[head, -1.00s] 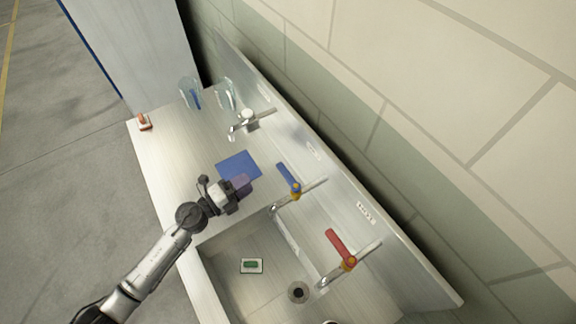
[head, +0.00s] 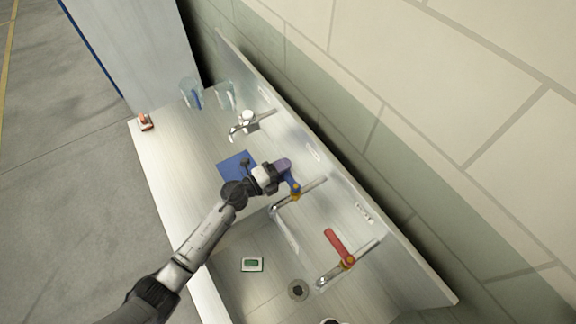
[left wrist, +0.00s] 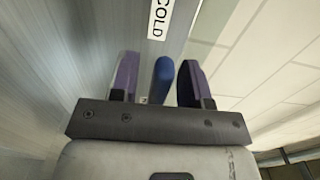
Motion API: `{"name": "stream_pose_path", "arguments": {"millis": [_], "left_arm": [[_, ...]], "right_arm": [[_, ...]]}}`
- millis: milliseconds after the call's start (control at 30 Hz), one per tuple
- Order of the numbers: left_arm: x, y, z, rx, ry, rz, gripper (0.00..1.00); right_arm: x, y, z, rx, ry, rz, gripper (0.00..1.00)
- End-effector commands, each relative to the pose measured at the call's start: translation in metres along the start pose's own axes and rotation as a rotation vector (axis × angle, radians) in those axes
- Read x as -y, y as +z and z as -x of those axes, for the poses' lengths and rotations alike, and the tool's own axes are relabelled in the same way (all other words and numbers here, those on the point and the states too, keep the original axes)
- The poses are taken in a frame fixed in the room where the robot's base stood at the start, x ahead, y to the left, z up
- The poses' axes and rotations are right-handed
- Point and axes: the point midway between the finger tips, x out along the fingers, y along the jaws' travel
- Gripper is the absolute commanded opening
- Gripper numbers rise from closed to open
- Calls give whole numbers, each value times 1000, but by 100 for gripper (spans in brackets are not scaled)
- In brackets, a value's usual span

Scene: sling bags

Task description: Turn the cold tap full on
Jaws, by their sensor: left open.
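The cold tap has a blue lever (head: 292,184) on a brass-coloured base, with a chrome spout over the sink edge; its far part is partly hidden by my gripper in the head view. My left gripper (head: 283,166) is at the lever. In the left wrist view the blue lever (left wrist: 163,80) stands between the two purple fingers of my open left gripper (left wrist: 158,82), with a gap on each side. A label reading COLD (left wrist: 160,18) is on the panel beyond.
A red-lever tap (head: 340,246) stands farther along the sink (head: 232,290). A green and white item (head: 252,264) lies in the sink near the drain (head: 298,290). A blue cloth (head: 234,166), a third tap (head: 247,121) and clear containers (head: 225,96) are on the counter.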

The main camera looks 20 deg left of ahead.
Motion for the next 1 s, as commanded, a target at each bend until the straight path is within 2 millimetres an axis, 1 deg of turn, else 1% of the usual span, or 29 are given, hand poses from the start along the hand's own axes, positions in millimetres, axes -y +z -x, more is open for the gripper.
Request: {"name": "stream_pose_path", "arguments": {"millis": [100,200,533,567,900,1000], "left_arm": [[0,0,-9,0,0,2,43],[0,0,-13,-1,0,1,43],[0,0,-14,-1,0,0,43],[0,0,-14,-1,0,0,41],[0,0,-14,-1,0,0,8],[0,0,-14,-1,0,0,0]], "right_arm": [[1,0,0,0,-2,-3,43],[1,0,0,0,-3,-4,43],[1,0,0,0,-3,-3,43],[1,0,0,0,-2,-3,43],[-2,0,0,1,5,6,43],[-2,0,0,1,5,6,43]]}}
